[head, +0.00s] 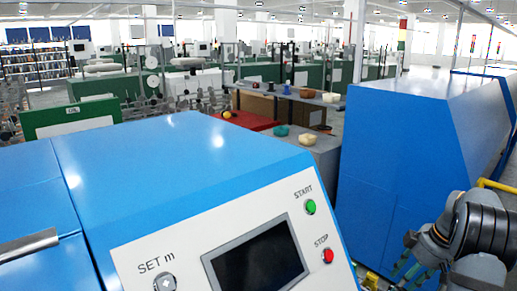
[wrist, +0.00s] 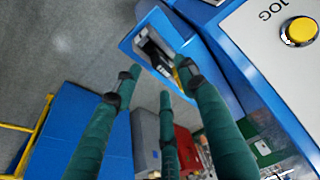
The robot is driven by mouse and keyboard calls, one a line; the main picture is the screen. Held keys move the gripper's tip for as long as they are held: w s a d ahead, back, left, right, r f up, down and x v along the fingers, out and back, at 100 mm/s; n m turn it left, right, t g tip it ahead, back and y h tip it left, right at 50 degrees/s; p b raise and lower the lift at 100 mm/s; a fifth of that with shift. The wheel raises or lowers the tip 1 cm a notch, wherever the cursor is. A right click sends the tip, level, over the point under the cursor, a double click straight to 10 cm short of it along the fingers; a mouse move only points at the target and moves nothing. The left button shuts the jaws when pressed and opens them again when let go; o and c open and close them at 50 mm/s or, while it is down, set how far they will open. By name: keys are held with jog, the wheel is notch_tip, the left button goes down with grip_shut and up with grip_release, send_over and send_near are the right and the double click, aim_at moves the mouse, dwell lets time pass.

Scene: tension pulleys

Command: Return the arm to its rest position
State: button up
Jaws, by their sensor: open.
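My gripper (wrist: 158,80) shows in the wrist view as several long green fingers spread apart. It is open, with nothing between the fingers. Beyond the fingertips are the grey floor (wrist: 65,45) and an opening in the side of a blue machine (wrist: 222,52). I cannot tell how close the fingertips are to that machine. In the head view my grey and black arm (head: 462,238) is bent at the lower right, in front of the blue machine on the right. The gripper's fingers are only partly visible there.
A blue machine housing (head: 190,150) with a dark screen (head: 254,262), a green START button (head: 310,207) and a red STOP button (head: 327,256) fills the foreground. Another blue machine (head: 425,130) stands at right. A yellow rail (wrist: 35,138) and yellow button (wrist: 300,30) show in the wrist view.

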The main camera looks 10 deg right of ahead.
jog(key=x, duration=0.2)
jog(key=shift+w+a+f, duration=0.1)
jog(key=shift+f, duration=0.2)
jog(key=shift+w, duration=0.1)
jog(key=shift+r+p, duration=0.15)
jog(key=shift+p, duration=0.25)
jog(key=shift+b, duration=0.55)
